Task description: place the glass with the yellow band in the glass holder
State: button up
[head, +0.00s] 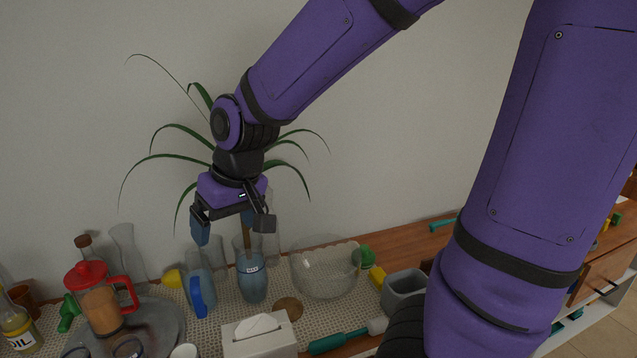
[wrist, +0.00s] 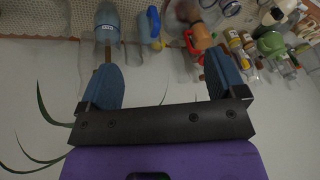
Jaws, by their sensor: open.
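My gripper (head: 232,229) is open and empty, pointing down above the back of the counter; its two blue fingers also show in the wrist view (wrist: 163,66). Below it stands a clear vase (head: 252,282) with bluish contents, a label and a brown stem rising from it; it also shows in the wrist view (wrist: 108,22). A blue-handled clear jug (head: 199,296) stands just left of the vase. A tall clear glass vessel (head: 126,252) stands further left. I cannot make out a yellow band on any glass, nor tell which thing is the glass holder.
A red-lidded jug (head: 99,306) stands on a round tray (head: 165,328) at left. A clear bowl (head: 325,272) and a grey square container (head: 404,288) are at right. A tissue box (head: 260,340) is in front. Plant leaves (head: 180,158) spread behind my gripper.

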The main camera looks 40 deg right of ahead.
jog(key=s+d+r+t+h, duration=0.1)
jog(key=s+d+r, duration=0.3)
jog(key=s, duration=0.3)
jog(key=s+d+r+m+t, duration=0.1)
jog(key=s+d+r, duration=0.3)
jog(key=s+r, duration=0.1)
jog(key=shift+s+h, duration=0.4)
jog(key=shift+s, duration=0.45)
